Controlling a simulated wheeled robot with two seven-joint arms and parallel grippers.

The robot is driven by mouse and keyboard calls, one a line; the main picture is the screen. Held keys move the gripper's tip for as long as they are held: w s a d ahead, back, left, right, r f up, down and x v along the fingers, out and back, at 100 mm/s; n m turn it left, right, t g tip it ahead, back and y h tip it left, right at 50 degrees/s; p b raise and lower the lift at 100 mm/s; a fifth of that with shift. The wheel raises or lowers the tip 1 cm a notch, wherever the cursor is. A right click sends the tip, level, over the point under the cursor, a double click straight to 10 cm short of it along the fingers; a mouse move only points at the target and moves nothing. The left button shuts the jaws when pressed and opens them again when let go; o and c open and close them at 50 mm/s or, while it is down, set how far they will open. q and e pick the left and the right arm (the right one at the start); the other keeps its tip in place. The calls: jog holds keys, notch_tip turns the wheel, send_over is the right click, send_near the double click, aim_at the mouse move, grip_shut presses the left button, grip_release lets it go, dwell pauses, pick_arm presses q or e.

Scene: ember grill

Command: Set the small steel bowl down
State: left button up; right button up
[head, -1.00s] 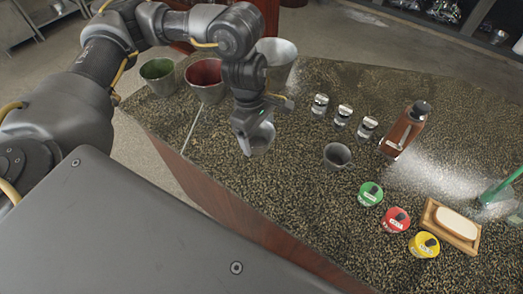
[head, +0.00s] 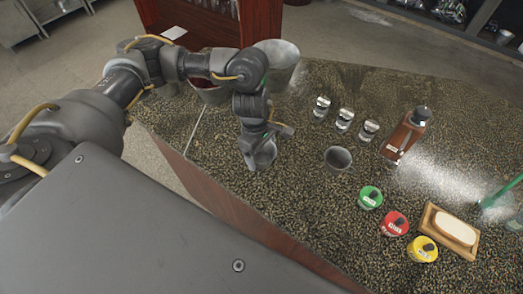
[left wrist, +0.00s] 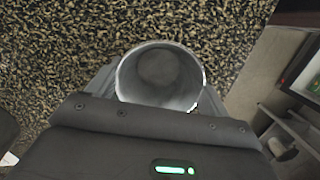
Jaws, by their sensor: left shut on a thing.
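The small steel bowl (head: 265,154) is at the tip of my left gripper (head: 258,158), over the left part of the speckled counter in the head view. The left gripper is shut on it. In the left wrist view the bowl (left wrist: 160,77) shows its open round mouth and empty grey inside, with the gripper's fingers (left wrist: 160,88) at its sides. The speckled counter top (left wrist: 110,30) lies beyond it. I cannot tell whether the bowl's base touches the counter. My right gripper is in neither view.
A second small grey cup (head: 337,160) stands to the right. Behind are several steel-topped shakers (head: 344,120) and a large metal bucket (head: 280,65). Green (head: 370,197), red (head: 395,223) and yellow (head: 422,249) lidded tubs and a wooden tray (head: 434,216) lie right.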

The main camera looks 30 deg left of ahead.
aim_at(257, 158)
pick_arm(q)
jog(key=shift+s+f, duration=0.1)
jog(key=shift+f, duration=0.1)
jog(key=o, duration=1)
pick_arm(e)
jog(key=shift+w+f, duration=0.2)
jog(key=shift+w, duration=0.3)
pick_arm(q)
jog(key=shift+r, duration=0.1)
jog(key=shift+r, duration=0.5)
notch_tip(257, 158, up, 11)
jog(key=a+b, duration=0.1)
jog(key=b, duration=0.2)
jog(key=shift+w+a, duration=0.2)
jog(key=shift+a, duration=0.15)
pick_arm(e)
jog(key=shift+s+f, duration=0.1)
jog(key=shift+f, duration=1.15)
